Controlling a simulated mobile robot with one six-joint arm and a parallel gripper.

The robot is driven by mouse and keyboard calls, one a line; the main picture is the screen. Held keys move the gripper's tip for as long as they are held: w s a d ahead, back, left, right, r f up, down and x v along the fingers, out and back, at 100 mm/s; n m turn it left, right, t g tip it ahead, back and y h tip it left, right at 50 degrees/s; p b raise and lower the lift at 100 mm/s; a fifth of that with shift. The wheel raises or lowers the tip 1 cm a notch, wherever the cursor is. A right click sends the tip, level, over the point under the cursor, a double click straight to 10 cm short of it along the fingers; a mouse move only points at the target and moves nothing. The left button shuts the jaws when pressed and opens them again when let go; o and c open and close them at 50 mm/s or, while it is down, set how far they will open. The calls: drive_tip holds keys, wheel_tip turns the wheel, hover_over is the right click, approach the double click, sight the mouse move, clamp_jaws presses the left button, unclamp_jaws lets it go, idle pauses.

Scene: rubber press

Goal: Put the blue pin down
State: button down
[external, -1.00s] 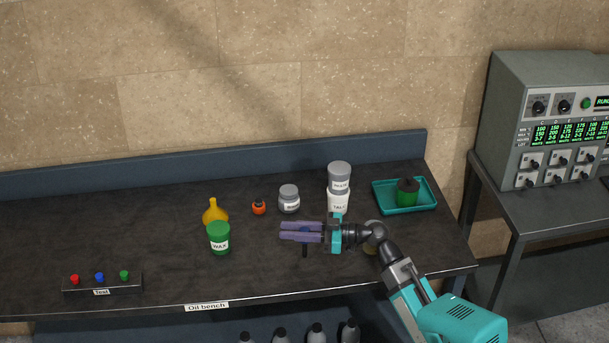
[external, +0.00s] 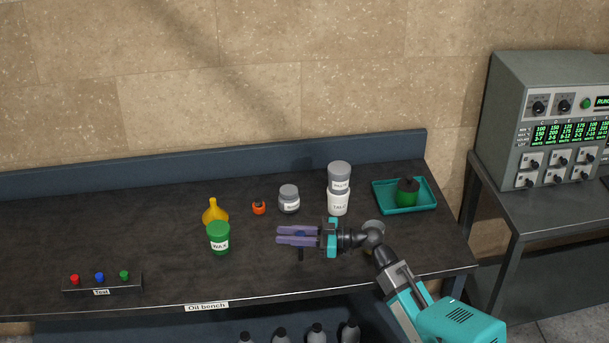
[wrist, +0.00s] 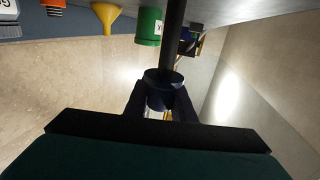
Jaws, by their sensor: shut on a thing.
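My gripper (external: 284,236) is over the right half of the oil bench, its fingers pointing left. It is shut on the blue pin (external: 300,234), whose blue head shows between the fingers. The pin's dark shaft (external: 301,254) hangs below them, roughly upright. In the wrist view, the blue head (wrist: 160,92) sits between the fingertips and the dark shaft (wrist: 175,35) runs to the top edge, so its tip is hidden. I cannot tell whether the shaft touches the bench top (external: 160,235).
The green wax tin (external: 219,239) and yellow funnel (external: 215,213) stand left of my gripper. An orange bottle (external: 259,207), grey jar (external: 289,199) and talc tub (external: 338,202) stand behind. A teal tray (external: 382,196) is back right. The test block (external: 125,285) is front left.

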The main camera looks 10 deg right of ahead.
drive_tip(key=shift+f, duration=0.4)
drive_tip(key=shift+f, duration=0.2)
drive_tip(key=c, duration=1.5)
unclamp_jaws()
drive_tip(key=shift+r, duration=0.25)
drive_tip(key=shift+p+v, duration=0.55)
drive_tip(key=shift+v, duration=3.2)
